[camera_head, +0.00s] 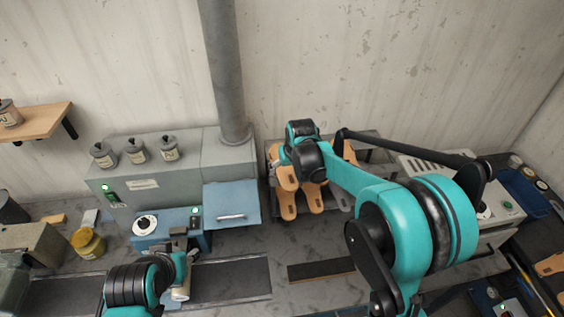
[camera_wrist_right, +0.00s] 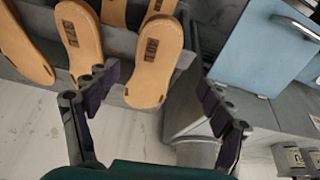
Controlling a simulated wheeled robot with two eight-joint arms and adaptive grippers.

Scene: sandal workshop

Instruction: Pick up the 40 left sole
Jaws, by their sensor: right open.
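Several tan soles with dark printed marks stand in a grey rack (camera_head: 340,203). In the right wrist view, one sole (camera_wrist_right: 152,72) is between the spread fingers of my right gripper (camera_wrist_right: 155,97), apart from both. Another sole (camera_wrist_right: 82,38) is just left of it, partly behind the left finger. In the head view my right wrist hides part of the soles (camera_head: 287,207). My left arm is at the lower left; its fingers do not show clearly.
A grey machine (camera_head: 150,183) with a blue panel (camera_head: 232,203) stands left of the rack; the panel (camera_wrist_right: 262,40) is close on the right in the wrist view. Another machine (camera_head: 495,205) stands right. Dark conveyor strips (camera_head: 230,280) lie in front.

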